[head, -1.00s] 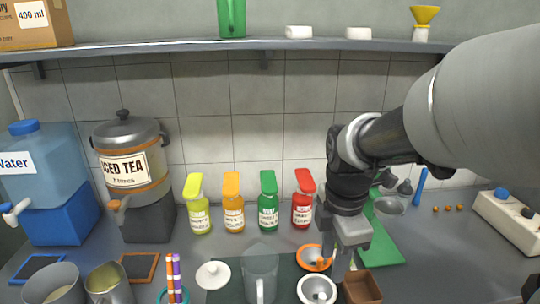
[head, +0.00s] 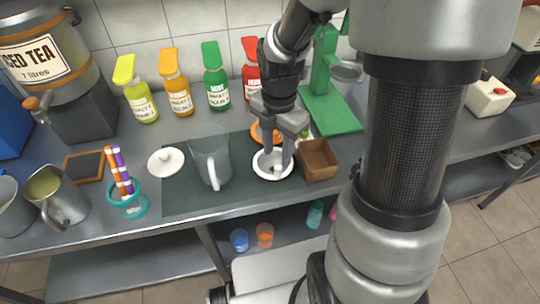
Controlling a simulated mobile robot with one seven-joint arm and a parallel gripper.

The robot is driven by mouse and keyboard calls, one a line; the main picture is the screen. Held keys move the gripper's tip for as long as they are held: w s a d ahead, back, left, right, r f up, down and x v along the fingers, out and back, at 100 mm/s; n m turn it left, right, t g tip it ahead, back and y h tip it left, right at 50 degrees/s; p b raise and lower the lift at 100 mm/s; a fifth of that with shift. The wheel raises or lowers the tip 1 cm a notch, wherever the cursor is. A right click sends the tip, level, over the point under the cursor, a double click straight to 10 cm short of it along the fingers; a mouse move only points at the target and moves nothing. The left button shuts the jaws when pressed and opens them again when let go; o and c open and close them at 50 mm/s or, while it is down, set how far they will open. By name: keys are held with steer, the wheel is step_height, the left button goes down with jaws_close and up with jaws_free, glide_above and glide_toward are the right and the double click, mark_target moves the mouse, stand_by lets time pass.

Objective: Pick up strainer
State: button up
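A white round-rimmed piece with a grey middle (head: 266,174), which looks like a strainer, lies on the dark mat (head: 190,202) on the counter. An orange ring-shaped piece (head: 258,134) lies just behind it, partly hidden by my gripper. My gripper (head: 278,164) points down over the white piece, with its two fingers apart and a gap between them. The fingertips overlap the white piece in the picture; I cannot tell whether they touch it. Nothing is visibly held.
A brown square box (head: 319,160) stands close right of the white piece. A clear jug (head: 211,163) and a white lid (head: 166,161) are to the left. Several coloured bottles (head: 217,90) line the back. A green stand (head: 325,95) with a metal bowl (head: 346,72) is behind right.

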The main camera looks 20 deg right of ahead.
mark_target(278, 168)
steer(key=f, duration=0.2)
steer(key=f+b, duration=0.1)
steer(key=f, duration=0.3)
steer(key=shift+s+d+f, duration=0.15)
steer(key=shift+s+f, duration=0.1)
steer(key=shift+f, duration=0.15)
jaws_close()
